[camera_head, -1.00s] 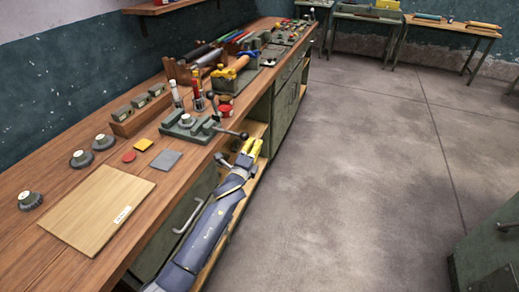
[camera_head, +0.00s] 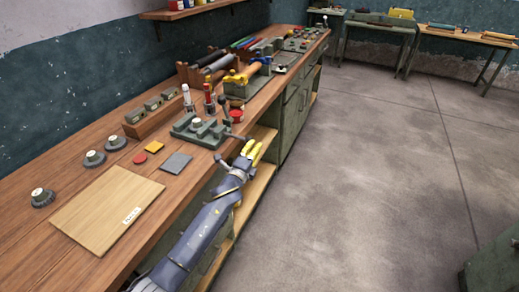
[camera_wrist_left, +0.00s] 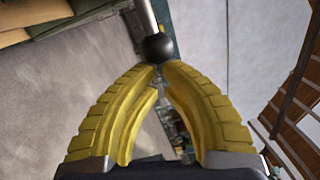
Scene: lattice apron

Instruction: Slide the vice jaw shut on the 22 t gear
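The small green-grey vice (camera_head: 186,134) stands near the front edge of the wooden bench. The gear (camera_head: 197,123), pale-topped, sits upright between its jaws; whether the jaws touch it is too small to tell. The vice's handle ends in a black ball knob (camera_head: 248,138) beyond the bench edge. My left gripper (camera_head: 254,146) has yellow fingers and is just below the knob, off the bench front. In the left wrist view the knob (camera_wrist_left: 158,46) is right at the fingertips (camera_wrist_left: 160,68), which are close together with a narrow gap. Contact is unclear. My right gripper is out of view.
Several gears and a wooden board (camera_head: 105,215) are nearer. Screwdriver-like tools (camera_head: 209,98) stand behind the vice.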

